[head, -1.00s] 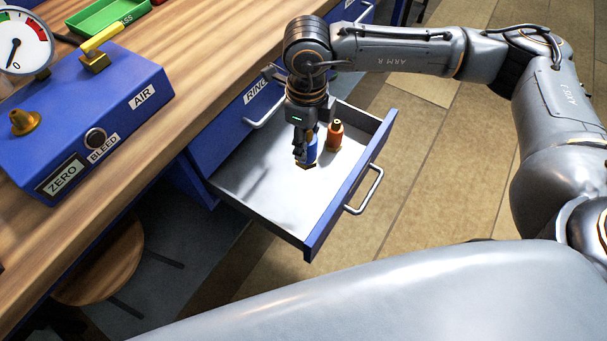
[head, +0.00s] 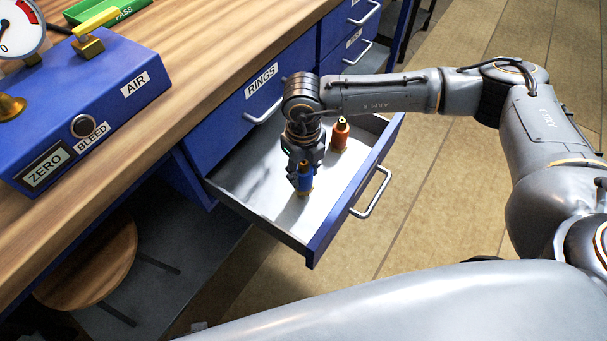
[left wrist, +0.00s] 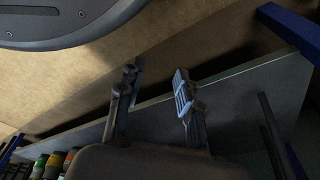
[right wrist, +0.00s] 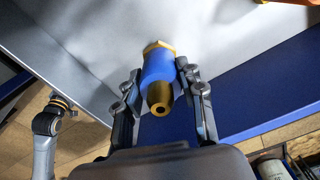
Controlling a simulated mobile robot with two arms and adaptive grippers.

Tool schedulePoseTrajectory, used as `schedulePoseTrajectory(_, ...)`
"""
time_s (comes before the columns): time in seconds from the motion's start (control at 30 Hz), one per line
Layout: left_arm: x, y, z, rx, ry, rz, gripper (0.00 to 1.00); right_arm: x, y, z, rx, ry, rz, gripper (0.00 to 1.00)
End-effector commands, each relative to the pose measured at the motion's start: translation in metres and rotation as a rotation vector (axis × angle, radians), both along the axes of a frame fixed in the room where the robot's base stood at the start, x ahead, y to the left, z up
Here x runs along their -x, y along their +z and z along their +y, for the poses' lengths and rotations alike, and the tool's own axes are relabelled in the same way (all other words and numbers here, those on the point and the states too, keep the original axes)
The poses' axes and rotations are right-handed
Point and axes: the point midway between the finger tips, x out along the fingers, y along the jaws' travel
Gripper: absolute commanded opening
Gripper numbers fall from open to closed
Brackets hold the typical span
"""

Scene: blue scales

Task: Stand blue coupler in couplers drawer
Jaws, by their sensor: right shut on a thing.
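The blue coupler (head: 306,182) has brass-coloured ends and is upright in my right gripper (head: 301,176). It is inside the open drawer (head: 250,205), near its front panel; I cannot tell whether its lower end touches the floor. In the right wrist view the blue coupler (right wrist: 158,68) sits between the two fingers of the right gripper (right wrist: 160,88), brass nose towards the camera. My left gripper (left wrist: 158,85) is open and empty in the left wrist view, and out of the head view.
An orange coupler (head: 340,134) stands further back in the same drawer. The shut RINGS drawer (head: 262,85) is above. A blue console (head: 90,110) and green tray (head: 100,8) are on the bench. A wooden stool (head: 85,262) stands below. The drawer's left part is clear.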

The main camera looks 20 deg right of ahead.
Motion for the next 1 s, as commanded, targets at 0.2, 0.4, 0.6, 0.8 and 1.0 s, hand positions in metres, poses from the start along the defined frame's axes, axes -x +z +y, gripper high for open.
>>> schedulePoseTrajectory(0.2,-0.006,0.007,-0.001,0.001,0.001,-0.007,0.36,0.0,-0.022,0.001,-0.002,0.001,-0.002,0.0)
schedulePoseTrajectory(0.4,-0.005,0.005,0.0,0.0,0.001,-0.004,0.36,0.0,-0.022,0.001,-0.002,0.001,-0.002,0.0)
schedulePoseTrajectory(0.6,-0.006,0.007,0.0,-0.001,0.001,-0.002,0.36,0.0,-0.024,0.0,-0.001,0.0,-0.001,0.0)
schedulePoseTrajectory(0.8,-0.012,0.014,-0.001,0.001,0.002,-0.013,0.36,0.0,-0.024,0.0,-0.001,0.0,0.0,0.61)
schedulePoseTrajectory(1.0,-0.01,0.012,-0.001,0.0,0.002,-0.008,0.36,0.0,-0.024,0.0,-0.001,0.0,0.0,0.61)
